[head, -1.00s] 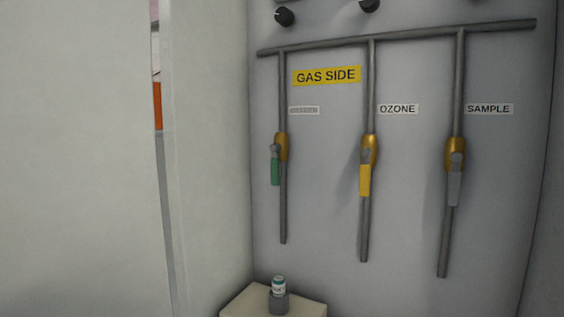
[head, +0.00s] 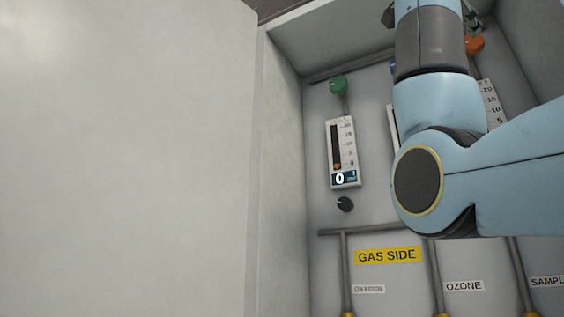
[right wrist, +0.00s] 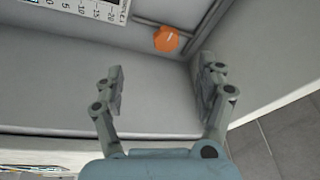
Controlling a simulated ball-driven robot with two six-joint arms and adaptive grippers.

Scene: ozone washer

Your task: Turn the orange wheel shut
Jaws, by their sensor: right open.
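The orange wheel (head: 475,44) is on the back panel at the upper right in the head view, partly covered by my right arm. In the right wrist view the orange wheel (right wrist: 166,39) appears beyond the fingertips, between them and towards the top. My right gripper (right wrist: 162,76) is open and empty, with its two fingers spread apart and not touching the wheel. In the head view my right arm hides most of that gripper. My left gripper is not in view.
A green wheel (head: 338,85) stands above a gauge (head: 342,150) showing 0. A black knob (head: 345,204) is below it. A yellow GAS SIDE label (head: 388,255) is lower down. A white side wall (head: 130,160) fills the left.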

